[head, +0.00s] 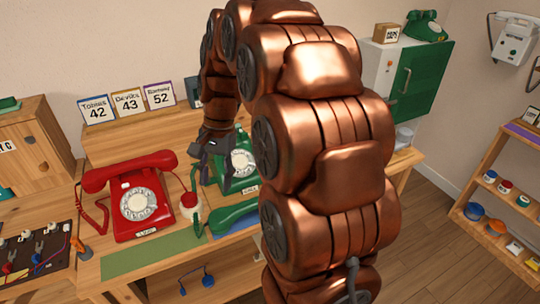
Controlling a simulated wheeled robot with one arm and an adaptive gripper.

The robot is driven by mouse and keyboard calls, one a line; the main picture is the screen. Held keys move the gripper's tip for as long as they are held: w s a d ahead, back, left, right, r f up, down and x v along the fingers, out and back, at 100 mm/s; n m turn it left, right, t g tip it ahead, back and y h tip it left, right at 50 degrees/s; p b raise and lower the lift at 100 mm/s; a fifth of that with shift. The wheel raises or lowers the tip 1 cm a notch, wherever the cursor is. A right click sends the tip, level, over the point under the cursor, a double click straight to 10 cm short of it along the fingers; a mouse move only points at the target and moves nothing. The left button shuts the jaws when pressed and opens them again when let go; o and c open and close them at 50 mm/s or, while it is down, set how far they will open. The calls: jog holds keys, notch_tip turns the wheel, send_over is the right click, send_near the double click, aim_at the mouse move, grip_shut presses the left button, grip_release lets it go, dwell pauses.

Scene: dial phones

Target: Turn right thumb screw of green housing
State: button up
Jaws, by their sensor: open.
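The green housing (240,168) is a green dial phone with a white dial on the wooden bench. My arm hides its right side and part of its back. I cannot make out the right thumb screw. My gripper (203,165) is open and hangs over the left part of the green phone. Its dark fingers are small in the picture, and I cannot tell whether they touch the housing. The green handset (234,217) lies off the phone, in front of it on the bench.
A red dial phone (138,200) stands to the left, with a small red-topped white jar (190,206) beside it. A green mat (153,252) lies in front. A plug board (38,258) is at far left. A shelf (500,190) stands at right beyond open floor.

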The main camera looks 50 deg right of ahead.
jog(key=w+d+f+m+t, duration=0.15)
jog(key=d+m, duration=0.25)
jog(key=d, duration=0.6)
jog(key=w+d+f+m+t+y, duration=0.1)
jog(key=w+d+f+m, duration=0.25)
jog(key=d, duration=0.55)
jog(key=w+d+f+m+t, duration=0.15)
jog(key=d+m, duration=0.35)
jog(key=d, duration=0.5)
jog(key=shift+g, duration=0.4)
jog(key=shift+x, duration=3.65)
jog(key=shift+w+a, duration=0.1)
jog(key=shift+c, duration=0.2)
grip_shut()
